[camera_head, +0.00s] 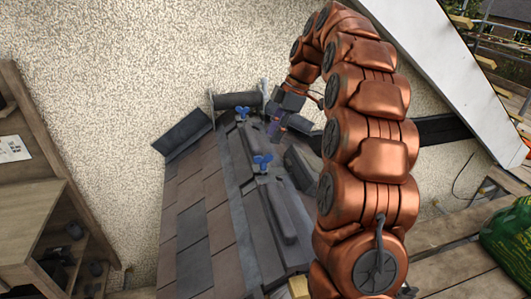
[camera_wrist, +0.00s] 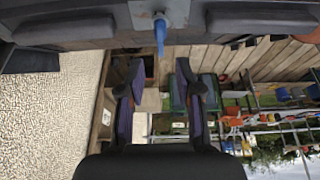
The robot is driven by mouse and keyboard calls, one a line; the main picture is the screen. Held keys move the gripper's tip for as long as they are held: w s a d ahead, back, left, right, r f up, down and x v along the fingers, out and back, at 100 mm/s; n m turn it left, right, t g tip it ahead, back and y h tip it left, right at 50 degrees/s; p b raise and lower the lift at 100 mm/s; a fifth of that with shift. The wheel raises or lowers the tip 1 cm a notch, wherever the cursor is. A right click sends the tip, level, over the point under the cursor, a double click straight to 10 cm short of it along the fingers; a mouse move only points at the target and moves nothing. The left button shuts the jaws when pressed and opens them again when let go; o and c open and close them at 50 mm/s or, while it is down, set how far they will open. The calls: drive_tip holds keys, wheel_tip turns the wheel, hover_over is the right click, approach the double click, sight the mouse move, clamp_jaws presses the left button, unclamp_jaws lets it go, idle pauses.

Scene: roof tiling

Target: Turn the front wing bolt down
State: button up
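The front wing bolt (camera_head: 262,162) is blue and stands on the ridge of the small tiled roof. A second blue wing bolt (camera_head: 243,113) stands farther back on the ridge. My gripper (camera_head: 276,130) is above the ridge, behind and a little right of the front bolt, apart from it. In the wrist view, which is upside down, my gripper (camera_wrist: 159,80) has its two fingers spread with nothing between them. One blue wing bolt (camera_wrist: 160,32) shows there at the top centre, beyond the fingertips; which of the two it is, I cannot tell for sure.
Dark ridge pieces (camera_head: 285,215) run along the roof, with brown tiles (camera_head: 200,215) on the left slope. A rough plaster wall (camera_head: 130,80) rises behind. Wooden shelving (camera_head: 30,190) stands at the left. Plank decking (camera_head: 450,235) lies at the right.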

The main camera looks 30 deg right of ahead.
sight(265, 155)
drive_tip(key=shift+p+x, duration=0.7)
drive_tip(key=shift+x, duration=0.8)
drive_tip(key=shift+p+x, duration=0.9)
drive_tip(key=shift+x, duration=1.45)
drive_tip(key=shift+s, duration=0.1)
drive_tip(key=shift+c, duration=0.2)
clamp_jaws()
